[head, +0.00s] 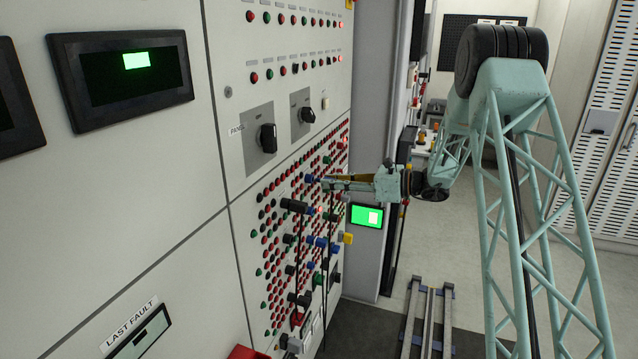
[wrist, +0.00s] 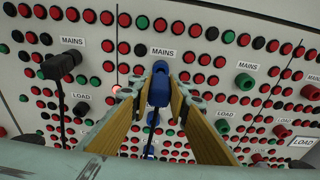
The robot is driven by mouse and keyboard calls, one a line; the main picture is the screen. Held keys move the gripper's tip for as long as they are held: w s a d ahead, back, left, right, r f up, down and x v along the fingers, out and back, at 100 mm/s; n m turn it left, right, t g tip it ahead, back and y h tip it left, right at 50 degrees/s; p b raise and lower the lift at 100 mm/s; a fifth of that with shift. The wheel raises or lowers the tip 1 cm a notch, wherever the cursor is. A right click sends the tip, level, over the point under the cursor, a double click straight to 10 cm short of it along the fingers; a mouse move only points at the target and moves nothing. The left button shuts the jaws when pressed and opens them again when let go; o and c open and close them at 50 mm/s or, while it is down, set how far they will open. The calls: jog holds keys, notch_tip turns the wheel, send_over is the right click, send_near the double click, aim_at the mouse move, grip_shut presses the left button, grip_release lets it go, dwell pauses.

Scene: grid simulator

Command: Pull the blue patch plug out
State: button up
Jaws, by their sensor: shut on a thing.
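The blue patch plug (wrist: 159,88) stands between the two yellow-lined fingers of my gripper (wrist: 158,98) in the wrist view, below a MAINS label. My gripper is shut on it. A dark cable hangs down from the plug. In the head view my gripper (head: 322,180) is at the panel face, with a small blue end of the plug (head: 309,178) showing at its tips. I cannot tell whether the plug's tip is inside a socket.
A black plug with a cable (wrist: 62,66) juts out to the left. Green plugs (wrist: 245,82) and red plugs (wrist: 310,92) stand to the right. More plugs and hanging cables crowd the panel (head: 295,205) below my gripper. A green-lit screen (head: 367,216) is at lower right.

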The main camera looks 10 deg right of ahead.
jog(key=shift+s+d+r+p, duration=0.25)
jog(key=shift+s+d+r, duration=0.2)
jog(key=shift+d, duration=0.2)
jog(key=shift+s+d+r+p, duration=0.2)
jog(key=shift+s+d+r, duration=0.1)
jog(key=shift+d+r, duration=0.3)
jog(key=s+a+f+b, duration=0.1)
jog(key=s+f, duration=0.5)
jog(key=f, duration=0.3)
jog(key=s+a+f+b, duration=0.1)
jog(key=s+a+f, duration=0.1)
jog(key=s+f, duration=0.4)
jog(key=s+a+f+t+b, duration=0.1)
jog(key=s+f, duration=0.4)
jog(key=f, duration=0.7)
jog(key=shift+s+a+f+m+h+b, duration=0.2)
jog(key=shift+s+a+m+h+b, duration=0.15)
jog(key=shift+a, duration=0.4)
